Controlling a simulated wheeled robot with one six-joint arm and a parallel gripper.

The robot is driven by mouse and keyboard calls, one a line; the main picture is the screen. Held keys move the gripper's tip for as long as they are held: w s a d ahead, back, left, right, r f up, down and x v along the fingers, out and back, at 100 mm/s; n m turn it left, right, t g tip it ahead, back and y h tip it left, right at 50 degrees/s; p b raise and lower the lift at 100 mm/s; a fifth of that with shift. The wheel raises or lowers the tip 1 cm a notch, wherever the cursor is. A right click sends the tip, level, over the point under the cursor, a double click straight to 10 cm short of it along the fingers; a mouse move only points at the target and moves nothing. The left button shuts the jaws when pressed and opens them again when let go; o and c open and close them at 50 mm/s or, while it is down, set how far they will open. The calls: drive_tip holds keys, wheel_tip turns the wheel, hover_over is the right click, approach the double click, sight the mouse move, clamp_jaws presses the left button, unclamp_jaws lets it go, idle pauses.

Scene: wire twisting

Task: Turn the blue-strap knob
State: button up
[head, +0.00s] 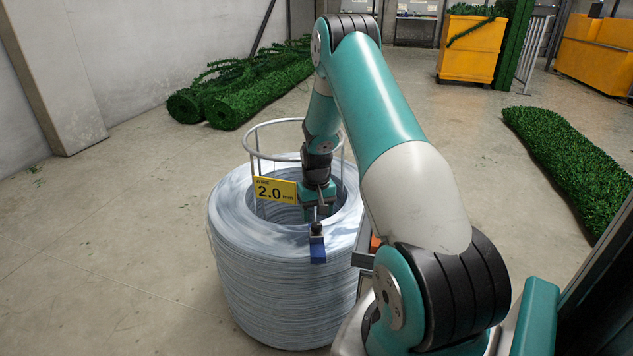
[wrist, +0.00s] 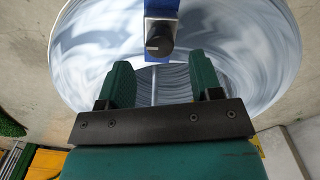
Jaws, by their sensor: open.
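The knob (wrist: 159,41) is a dark round knob with a pale pointer mark, mounted on the blue strap (wrist: 160,6) across the wire coil. It shows near the top middle in the wrist view. In the head view the blue strap (head: 317,249) lies over the coil's near rim, with the knob (head: 316,229) at its top. My gripper (wrist: 163,72) is open, its two green fingers apart with nothing between them. The knob appears just beyond the fingertips, roughly centred between them, and not held. In the head view my gripper (head: 317,209) is above the coil's opening, close to the knob.
The large wire coil (head: 270,290) stands on the floor around a metal hoop frame (head: 275,122) with a yellow 2.0 mm sign (head: 275,190). Green rolls (head: 240,95) lie behind at left, another (head: 568,155) at right. The floor left of the coil is clear.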

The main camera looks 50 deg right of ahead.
sight(316, 224)
wheel_tip(316, 224, up, 13)
drive_tip(key=p, duration=0.1)
drive_tip(key=shift+f, duration=0.15)
idle(0.4)
drive_tip(key=s+a+r+n+t+y, duration=0.1)
drive_tip(key=a+r+n, duration=0.3)
drive_tip(key=a, duration=0.8)
drive_tip(key=a+r+n+y, duration=0.1)
drive_tip(key=a+r+n, duration=0.1)
drive_tip(key=a+r, duration=0.75)
drive_tip(key=s+a+r+n+g+y, duration=0.2)
drive_tip(key=s+a+n, duration=0.6)
drive_tip(key=s+a, duration=1.2)
wheel_tip(316, 224, up, 13)
drive_tip(key=t+p, duration=0.1)
drive_tip(key=p, duration=1.1)
drive_tip(key=shift+w+f+m, duration=0.2)
drive_tip(key=shift+w+m, duration=0.05)
drive_tip(key=shift+m, duration=0.05)
